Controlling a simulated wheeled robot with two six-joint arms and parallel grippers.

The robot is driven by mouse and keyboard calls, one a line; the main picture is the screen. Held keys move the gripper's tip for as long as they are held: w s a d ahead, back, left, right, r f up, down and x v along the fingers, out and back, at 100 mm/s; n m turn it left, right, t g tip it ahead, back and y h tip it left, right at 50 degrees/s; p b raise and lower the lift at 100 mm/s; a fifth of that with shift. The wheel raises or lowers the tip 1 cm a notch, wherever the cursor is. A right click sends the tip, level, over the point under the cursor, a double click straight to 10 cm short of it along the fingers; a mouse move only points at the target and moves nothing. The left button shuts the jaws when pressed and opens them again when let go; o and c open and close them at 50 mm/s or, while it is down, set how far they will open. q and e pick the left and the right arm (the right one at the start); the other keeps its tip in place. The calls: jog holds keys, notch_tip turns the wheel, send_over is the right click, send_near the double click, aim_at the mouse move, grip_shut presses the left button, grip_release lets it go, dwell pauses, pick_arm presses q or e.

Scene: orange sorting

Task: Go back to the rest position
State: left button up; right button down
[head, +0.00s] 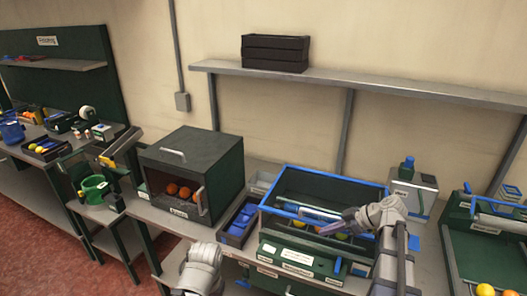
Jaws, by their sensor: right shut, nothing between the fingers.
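My right gripper (328,229) is shut and empty. It points left over the front part of the blue-rimmed crate (322,180). My right arm reaches it from the lower right. Only a pale link of my left arm shows at the bottom, left of centre; its gripper is not in view. Another orange fruit (298,223) and a yellow one lie near my right gripper, partly hidden.
A green labelled unit (298,262) stands in front of the crate. A black crate (275,52) rests on the wall shelf (400,86). Red floor is free at lower left.

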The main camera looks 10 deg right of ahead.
jog(key=s+a+f+m+g+h, duration=0.2)
jog(key=s+a, duration=0.5)
jog(key=a, duration=0.6)
jog(key=s+a+f+m+g+h, duration=0.3)
jog(key=s+a+f+m+h, duration=0.2)
jog(key=a, duration=0.9)
jog(key=s+h, duration=0.2)
jog(key=shift+s+f+g+h, duration=0.15)
jog(key=shift+s+g+h, duration=0.15)
